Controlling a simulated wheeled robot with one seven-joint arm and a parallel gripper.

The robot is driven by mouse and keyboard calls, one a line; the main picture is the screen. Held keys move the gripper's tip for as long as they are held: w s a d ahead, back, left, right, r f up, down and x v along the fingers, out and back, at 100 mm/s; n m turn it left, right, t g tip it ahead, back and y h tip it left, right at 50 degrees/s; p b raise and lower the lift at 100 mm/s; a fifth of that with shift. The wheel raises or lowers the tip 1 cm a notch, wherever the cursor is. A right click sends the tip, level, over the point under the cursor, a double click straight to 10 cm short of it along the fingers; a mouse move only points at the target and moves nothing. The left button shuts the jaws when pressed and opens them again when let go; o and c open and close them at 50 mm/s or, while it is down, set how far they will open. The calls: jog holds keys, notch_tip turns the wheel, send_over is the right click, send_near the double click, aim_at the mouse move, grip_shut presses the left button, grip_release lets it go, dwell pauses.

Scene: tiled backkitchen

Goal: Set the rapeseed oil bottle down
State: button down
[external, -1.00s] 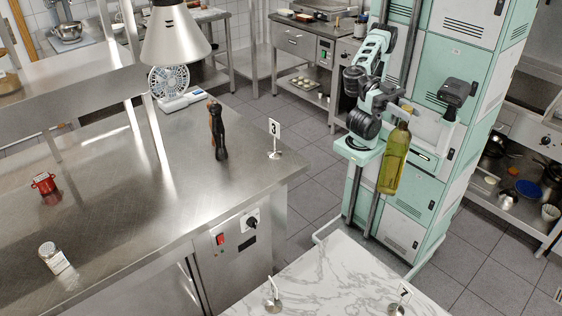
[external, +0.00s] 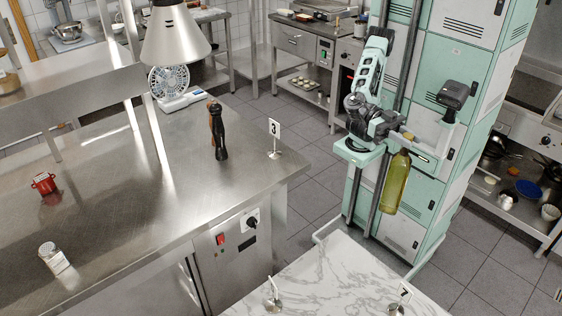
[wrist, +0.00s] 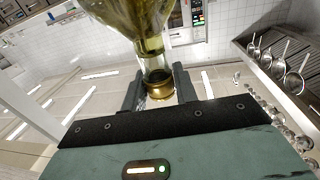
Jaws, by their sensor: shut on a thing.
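The rapeseed oil bottle (external: 393,188) is a tall yellow-green bottle. It hangs in the air in front of my mint-green body, slightly tilted, above the floor and beyond the marble table (external: 330,275). My gripper (external: 406,150) is shut on its neck at the top. In the wrist view the bottle's neck and gold cap (wrist: 158,84) sit between the two dark fingers of my gripper (wrist: 160,92). The body of the bottle runs out of the top of that view.
The marble table carries number stands 7 (external: 402,297) and another (external: 273,294) whose number is unclear. Much of the marble top is clear.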

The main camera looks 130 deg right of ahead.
notch_tip(320, 180, down, 37)
jog(key=b, duration=0.1)
jog(key=shift+b, duration=0.3)
jog(key=shift+r, duration=0.1)
jog(key=c, duration=1.5)
grip_release()
jog(key=shift+f, duration=0.25)
jog(key=o, duration=0.4)
